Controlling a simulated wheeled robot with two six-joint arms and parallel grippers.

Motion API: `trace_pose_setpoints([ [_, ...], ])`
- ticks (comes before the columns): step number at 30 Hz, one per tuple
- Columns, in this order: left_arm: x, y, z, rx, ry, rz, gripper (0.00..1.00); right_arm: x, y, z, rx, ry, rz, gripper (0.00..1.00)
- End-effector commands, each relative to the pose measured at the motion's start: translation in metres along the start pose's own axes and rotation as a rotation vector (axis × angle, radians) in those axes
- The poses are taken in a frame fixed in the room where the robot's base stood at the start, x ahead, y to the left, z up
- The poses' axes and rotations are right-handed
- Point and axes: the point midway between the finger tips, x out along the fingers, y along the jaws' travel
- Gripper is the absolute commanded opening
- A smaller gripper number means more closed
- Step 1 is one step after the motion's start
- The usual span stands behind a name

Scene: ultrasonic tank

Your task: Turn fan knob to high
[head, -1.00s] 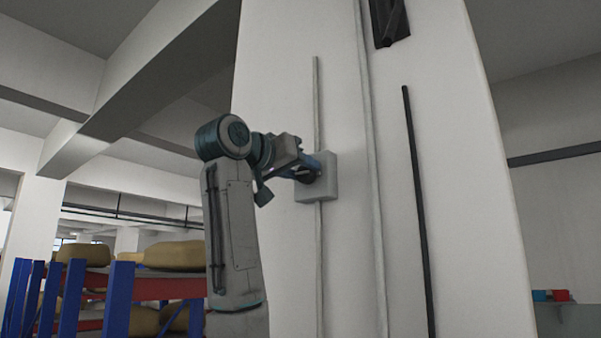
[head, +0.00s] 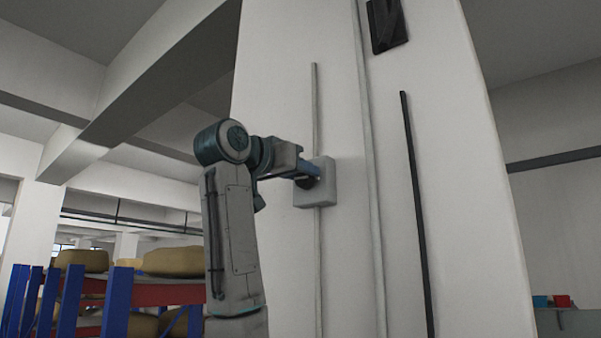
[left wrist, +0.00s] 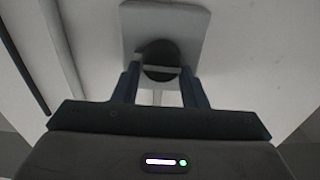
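The fan knob (left wrist: 158,53) is round and black with a pale bar across its face, in the left wrist view. It sits on a light grey wall box (left wrist: 190,35); the box also shows in the head view (head: 328,185). My left gripper (left wrist: 160,76) has one finger on each side of the knob, and both fingers appear to touch its edges. In the head view my left gripper (head: 312,176) reaches the box from the left and largely hides the knob. Any scale marks are too small to read. My right gripper is out of view.
The box is on a wide white pillar (head: 275,90) with thin vertical conduits. A black pipe (head: 413,200) runs down the pillar to the right, and a dark fixture (head: 386,25) hangs above. Blue-and-red racks (head: 118,300) with sacks stand at lower left.

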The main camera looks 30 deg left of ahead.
Motion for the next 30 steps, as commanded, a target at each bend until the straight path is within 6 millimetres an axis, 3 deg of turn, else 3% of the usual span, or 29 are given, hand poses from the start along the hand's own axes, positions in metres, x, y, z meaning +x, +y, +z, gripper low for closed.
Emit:
trace_pose_setpoints([
  [1, 0.008, 0.003, 0.021, 0.006, -0.056, 0.013, 0.5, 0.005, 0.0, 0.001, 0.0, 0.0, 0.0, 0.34],
  [3, 0.008, 0.003, 0.021, 0.006, -0.056, 0.013, 0.59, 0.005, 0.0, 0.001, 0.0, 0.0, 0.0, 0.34],
  [17, 0.004, 0.002, 0.016, 0.002, -0.047, 0.007, 0.59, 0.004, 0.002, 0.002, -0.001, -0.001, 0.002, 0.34],
  [22, -0.019, 0.001, 0.017, 0.003, -0.043, 0.007, 0.59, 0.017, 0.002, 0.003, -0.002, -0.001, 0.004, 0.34],
  [30, -0.074, 0.001, 0.017, 0.002, -0.046, 0.008, 0.59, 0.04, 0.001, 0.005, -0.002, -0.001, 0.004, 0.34],
])
